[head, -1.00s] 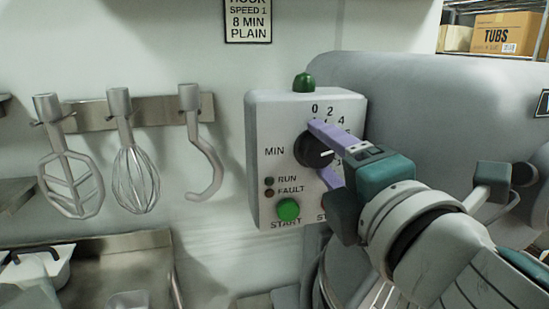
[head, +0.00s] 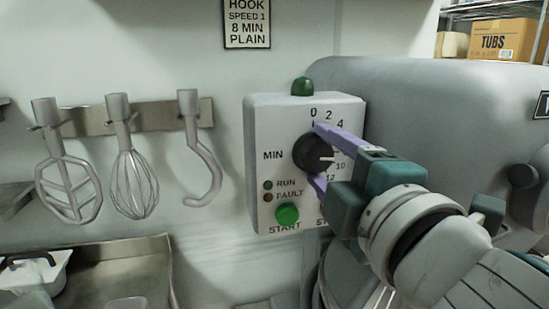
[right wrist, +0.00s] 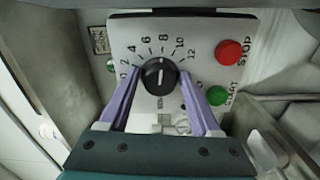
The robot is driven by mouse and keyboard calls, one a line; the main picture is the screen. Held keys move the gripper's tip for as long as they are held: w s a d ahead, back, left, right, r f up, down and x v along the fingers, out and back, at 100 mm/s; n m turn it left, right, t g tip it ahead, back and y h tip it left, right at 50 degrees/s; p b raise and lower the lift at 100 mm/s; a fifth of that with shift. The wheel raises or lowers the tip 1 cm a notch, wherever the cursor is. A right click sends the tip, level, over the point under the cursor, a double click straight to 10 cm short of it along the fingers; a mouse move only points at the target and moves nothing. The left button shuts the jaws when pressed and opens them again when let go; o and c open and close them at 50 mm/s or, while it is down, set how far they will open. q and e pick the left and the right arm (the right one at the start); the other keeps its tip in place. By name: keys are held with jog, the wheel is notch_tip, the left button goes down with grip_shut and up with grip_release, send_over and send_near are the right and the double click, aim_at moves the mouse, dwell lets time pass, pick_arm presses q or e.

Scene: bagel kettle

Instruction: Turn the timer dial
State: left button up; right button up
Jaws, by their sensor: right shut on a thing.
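The timer dial (head: 310,153) is a round black knob with a white pointer line, on the front of a pale control box (head: 258,150) marked with numbers from 0 to 12. The pointer faces right in the head view, close to the 8 to 10 side. My right gripper (head: 318,156) is shut on the dial, its two purple fingers on opposite sides of the knob. The right wrist view also shows the dial (right wrist: 158,78) between the fingers of this gripper (right wrist: 160,74). My left gripper is not in view.
Below the dial are a green START button (head: 287,214) and a red STOP button (right wrist: 229,51). A green lamp (head: 302,86) tops the box. A paddle, a whisk (head: 134,175) and a hook hang at left. A large grey mixer body (head: 430,95) stands at right.

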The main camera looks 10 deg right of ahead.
jog(key=o, duration=1.2)
jog(key=shift+s, duration=0.1)
jog(key=s+b, duration=0.2)
jog(key=s, duration=0.7)
jog(key=shift+s+d+b, duration=0.15)
jog(key=shift+s+b, duration=0.15)
jog(key=shift+s, duration=0.1)
